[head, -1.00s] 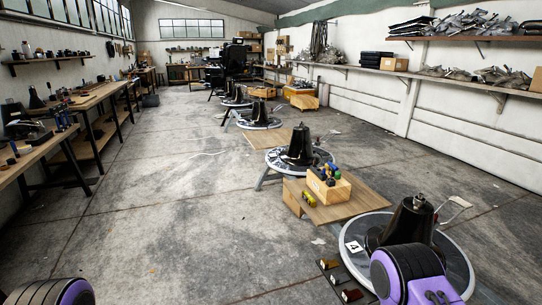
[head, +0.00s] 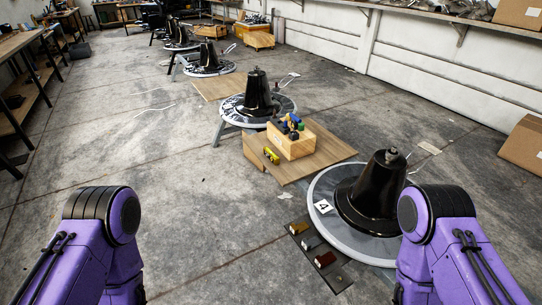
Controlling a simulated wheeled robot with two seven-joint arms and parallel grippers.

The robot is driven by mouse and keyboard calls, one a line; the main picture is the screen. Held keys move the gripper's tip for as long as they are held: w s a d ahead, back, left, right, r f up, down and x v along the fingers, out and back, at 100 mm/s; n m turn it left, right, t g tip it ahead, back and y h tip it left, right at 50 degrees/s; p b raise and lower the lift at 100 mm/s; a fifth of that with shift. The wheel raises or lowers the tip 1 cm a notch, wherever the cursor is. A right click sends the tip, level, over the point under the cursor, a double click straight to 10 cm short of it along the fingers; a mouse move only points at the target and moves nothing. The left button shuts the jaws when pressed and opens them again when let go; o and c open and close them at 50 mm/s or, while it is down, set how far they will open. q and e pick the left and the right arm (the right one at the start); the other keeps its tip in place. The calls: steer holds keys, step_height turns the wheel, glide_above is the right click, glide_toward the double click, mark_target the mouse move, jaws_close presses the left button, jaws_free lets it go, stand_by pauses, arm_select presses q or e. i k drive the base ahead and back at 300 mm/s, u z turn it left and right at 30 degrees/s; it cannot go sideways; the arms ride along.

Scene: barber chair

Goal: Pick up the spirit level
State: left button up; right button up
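A small yellow object with dark marks, which looks like the spirit level (head: 271,155), lies near the left edge of a low wooden board (head: 335,152). It is just left of a wooden box (head: 295,148) that holds blue, green and yellow tools. It is too small to make out a vial. My purple arm links show at the lower left and lower right, well short of it. Neither gripper is in view.
A black cone on a round grey base (head: 375,190), marked 4, stands right of the board. A dark mat (head: 337,281) with several small blocks lies in front of it. Another black cone (head: 258,97) stands behind. Concrete floor at left is clear.

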mark_target(274, 158)
steer(key=u, duration=0.65)
steer(key=i, duration=2.3)
steer(key=z, duration=1.1)
steer(key=i, duration=0.95)
steer(key=z, duration=0.9)
